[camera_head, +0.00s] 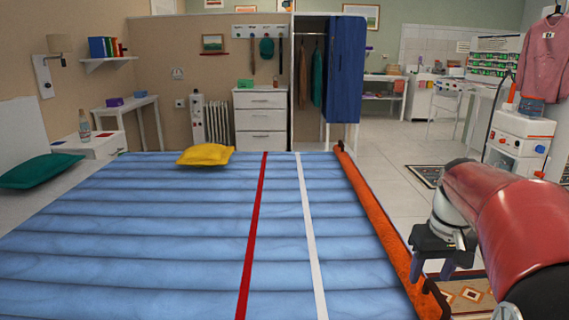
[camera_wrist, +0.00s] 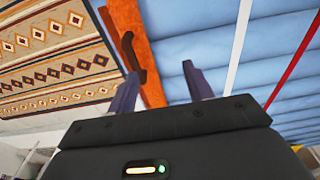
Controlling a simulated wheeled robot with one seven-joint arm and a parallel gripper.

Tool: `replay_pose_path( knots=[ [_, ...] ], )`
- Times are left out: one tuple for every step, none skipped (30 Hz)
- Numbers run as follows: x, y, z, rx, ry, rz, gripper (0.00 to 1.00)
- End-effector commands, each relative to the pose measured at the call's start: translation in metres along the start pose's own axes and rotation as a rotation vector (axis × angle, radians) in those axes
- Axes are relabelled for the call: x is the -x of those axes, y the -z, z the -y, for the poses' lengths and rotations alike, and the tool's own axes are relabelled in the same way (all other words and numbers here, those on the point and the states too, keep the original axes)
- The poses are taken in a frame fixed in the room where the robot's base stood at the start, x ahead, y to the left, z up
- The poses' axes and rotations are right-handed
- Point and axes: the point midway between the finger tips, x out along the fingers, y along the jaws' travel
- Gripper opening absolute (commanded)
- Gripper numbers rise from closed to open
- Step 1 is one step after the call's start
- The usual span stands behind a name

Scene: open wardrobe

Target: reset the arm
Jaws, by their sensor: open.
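My gripper (camera_head: 432,266) is at the lower right in the head view, beside the right edge of the bed and above its orange side rail (camera_head: 378,215). In the wrist view my gripper (camera_wrist: 160,88) shows its two fingers apart, with nothing held between them. Beyond the fingers the wrist view shows the orange rail (camera_wrist: 150,50) with a dark curved bracket (camera_wrist: 131,55). My red arm reaches in from the right edge of the head view.
The bed has a blue quilt (camera_head: 150,240) with a yellow cushion (camera_head: 205,154) and a green cushion (camera_head: 37,171). A patterned rug (camera_wrist: 60,55) lies on the floor beside it. The open wardrobe (camera_head: 345,70) stands at the back. A shelf unit (camera_head: 520,140) stands at the right.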

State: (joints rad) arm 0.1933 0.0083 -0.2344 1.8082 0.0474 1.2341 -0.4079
Motion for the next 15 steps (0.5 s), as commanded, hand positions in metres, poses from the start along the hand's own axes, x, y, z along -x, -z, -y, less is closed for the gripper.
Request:
replay_pose_path(
  knots=[
    [0.008,-0.015,0.022,0.011,0.003,-0.043,0.51],
    [0.011,-0.024,0.034,0.012,0.003,-0.067,0.51],
    [0.014,-0.036,0.049,0.015,0.004,-0.096,0.51],
    [0.015,-0.045,0.06,0.017,0.005,-0.12,0.51],
    [0.016,-0.054,0.07,0.019,0.005,-0.142,0.51],
    [0.016,-0.067,0.084,0.022,0.006,-0.172,0.51],
    [0.016,-0.077,0.093,0.025,0.006,-0.195,0.51],
    [0.015,-0.086,0.102,0.026,0.006,-0.216,0.51],
    [0.013,-0.099,0.113,0.03,0.007,-0.245,0.51],
    [0.011,-0.108,0.119,0.03,0.007,-0.264,0.51],
    [0.008,-0.116,0.126,0.032,0.007,-0.283,0.51],
    [0.005,-0.127,0.133,0.034,0.006,-0.306,0.51],
    [0.003,-0.133,0.137,0.033,0.006,-0.323,0.51],
    [0.0,-0.14,0.141,0.035,0.006,-0.336,0.51],
    [-0.004,-0.147,0.145,0.035,0.006,-0.352,0.51]
  ],
)
